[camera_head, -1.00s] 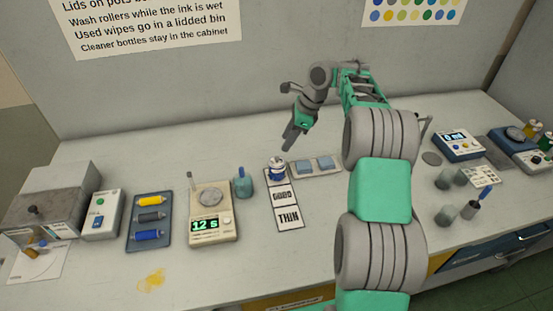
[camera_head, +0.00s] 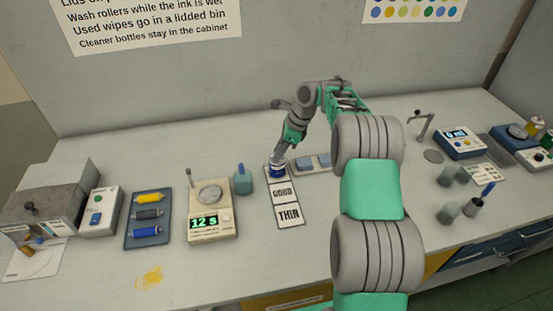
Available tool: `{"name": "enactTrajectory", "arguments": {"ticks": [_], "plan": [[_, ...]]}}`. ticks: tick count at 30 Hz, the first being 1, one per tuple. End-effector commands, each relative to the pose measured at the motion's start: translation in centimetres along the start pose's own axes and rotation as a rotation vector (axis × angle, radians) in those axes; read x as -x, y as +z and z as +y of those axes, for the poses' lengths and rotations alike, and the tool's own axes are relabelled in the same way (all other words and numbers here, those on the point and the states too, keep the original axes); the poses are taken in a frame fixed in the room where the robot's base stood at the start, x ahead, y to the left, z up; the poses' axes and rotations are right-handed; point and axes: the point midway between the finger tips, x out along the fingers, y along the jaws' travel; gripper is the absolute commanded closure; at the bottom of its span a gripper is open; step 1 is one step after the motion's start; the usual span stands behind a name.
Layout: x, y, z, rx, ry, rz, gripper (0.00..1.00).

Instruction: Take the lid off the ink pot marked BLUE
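A small pot with a blue band (camera_head: 277,172) stands at the back end of a white card strip with GOOD and THIN fields. I cannot read its marking at this size. My gripper (camera_head: 277,163) points down right at the top of this pot and covers its lid. The fingers are too small and hidden to show whether they are open or shut, or whether they touch the lid.
A teal bottle (camera_head: 243,180) stands close left of the pot. A scale reading 12 s (camera_head: 211,211) and a tray of rollers (camera_head: 149,217) are further left. Grey cups (camera_head: 448,211) stand right.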

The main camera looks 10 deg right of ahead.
Motion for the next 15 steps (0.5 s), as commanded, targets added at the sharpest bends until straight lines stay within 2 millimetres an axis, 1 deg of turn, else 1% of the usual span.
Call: {"name": "enactTrajectory", "arguments": {"ticks": [1, 9, 15], "plan": [[0.01, 0.0, 0.0, 0.0, 0.0, 0.0, 0.79], [0.02, -0.01, 0.0, 0.0, 0.0, 0.0, 1.0], [0.02, -0.01, 0.0, 0.0, 0.0, 0.0, 1.0]]}}
